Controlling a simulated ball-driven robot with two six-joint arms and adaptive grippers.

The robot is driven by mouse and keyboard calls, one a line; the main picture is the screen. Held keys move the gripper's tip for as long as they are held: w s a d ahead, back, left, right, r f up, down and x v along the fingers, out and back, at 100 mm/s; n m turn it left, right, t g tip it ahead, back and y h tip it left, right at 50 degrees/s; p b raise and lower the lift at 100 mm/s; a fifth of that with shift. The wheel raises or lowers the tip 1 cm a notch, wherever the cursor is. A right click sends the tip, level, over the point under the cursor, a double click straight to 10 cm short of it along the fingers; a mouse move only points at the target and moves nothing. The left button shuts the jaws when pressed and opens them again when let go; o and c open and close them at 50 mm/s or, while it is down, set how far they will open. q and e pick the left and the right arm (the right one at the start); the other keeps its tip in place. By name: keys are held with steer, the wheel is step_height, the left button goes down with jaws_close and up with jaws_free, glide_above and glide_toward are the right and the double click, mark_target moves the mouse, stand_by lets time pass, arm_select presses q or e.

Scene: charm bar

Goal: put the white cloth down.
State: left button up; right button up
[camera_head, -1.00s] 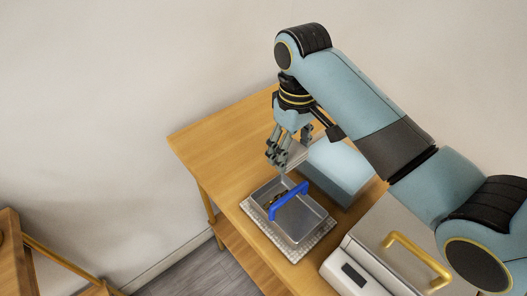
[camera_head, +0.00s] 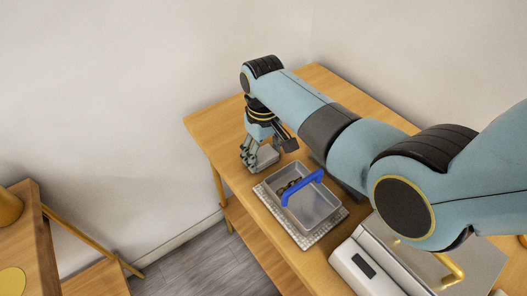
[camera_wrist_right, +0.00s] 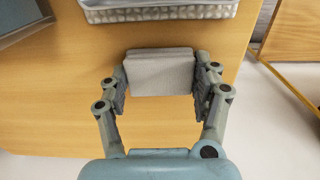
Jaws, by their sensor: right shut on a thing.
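The white cloth (camera_head: 267,157) is a folded, pale grey-white block. My right gripper (camera_head: 258,158) is shut on it over the left part of the wooden table. In the right wrist view the cloth (camera_wrist_right: 160,72) sits between both fingers of the gripper (camera_wrist_right: 160,86), one on each side. It is low over the wood; I cannot tell whether it touches the table. My left gripper is not in view.
A white appliance (camera_head: 352,268) with a yellow handle is further right. The table's left corner (camera_head: 200,124) is bare.

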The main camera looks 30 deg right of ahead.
steer(key=shift+f, duration=0.1)
steer(key=o, duration=1.1)
